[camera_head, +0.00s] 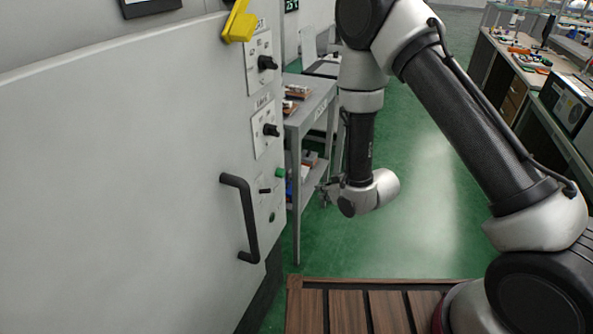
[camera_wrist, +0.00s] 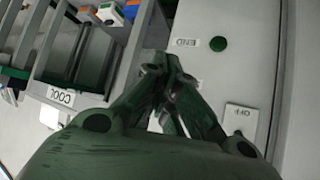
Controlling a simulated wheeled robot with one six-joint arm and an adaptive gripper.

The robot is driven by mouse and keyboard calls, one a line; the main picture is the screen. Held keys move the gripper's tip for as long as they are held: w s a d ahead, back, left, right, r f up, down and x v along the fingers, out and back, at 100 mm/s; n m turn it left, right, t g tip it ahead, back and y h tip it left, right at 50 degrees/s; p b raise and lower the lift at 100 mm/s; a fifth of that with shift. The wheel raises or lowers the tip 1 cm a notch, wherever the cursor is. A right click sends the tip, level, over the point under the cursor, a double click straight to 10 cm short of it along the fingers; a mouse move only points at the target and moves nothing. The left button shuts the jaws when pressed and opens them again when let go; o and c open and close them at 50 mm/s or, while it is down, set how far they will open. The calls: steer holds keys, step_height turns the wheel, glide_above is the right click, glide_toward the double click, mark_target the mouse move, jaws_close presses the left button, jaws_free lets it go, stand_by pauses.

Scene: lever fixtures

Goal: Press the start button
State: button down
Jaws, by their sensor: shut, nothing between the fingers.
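A round green button (camera_wrist: 218,43) sits on the grey panel in the wrist view, beside an upside-down label (camera_wrist: 186,42) that seems to read END. What looks like the same green button (camera_head: 279,173) shows at the panel's right edge in the head view. I cannot read a start label in either view. My gripper (camera_wrist: 167,65) is shut and empty, with its fingertips left of the green button and apart from it in the picture. In the head view my gripper (camera_head: 326,190) is small, to the right of the panel face.
The cabinet carries a black handle (camera_head: 247,218), black knobs (camera_head: 268,63) (camera_head: 271,130) and a yellow lever (camera_head: 239,22). A grey cart (camera_head: 295,125) with items stands close behind my gripper. Green floor (camera_head: 420,190) is open to the right. A white OFF plate (camera_wrist: 240,120) shows in the wrist view.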

mark_target(281, 173)
steer(key=shift+w+a+r, duration=0.2)
steer(key=shift+w+r, duration=0.1)
steer(key=shift+r, duration=0.25)
steer(key=shift+a, duration=0.1)
steer(key=w+a, duration=0.3)
steer(key=a, duration=0.5)
steer(key=shift+a, duration=0.2)
stand_by(1.2)
steer(key=shift+w+a, duration=0.15)
steer(key=shift+a, duration=0.15)
steer(key=shift+w+a, duration=0.2)
steer(key=shift+a, duration=0.3)
stand_by(0.9)
steer(key=shift+d, duration=0.1)
steer(key=shift+s+d, duration=0.35)
steer(key=shift+d, duration=0.45)
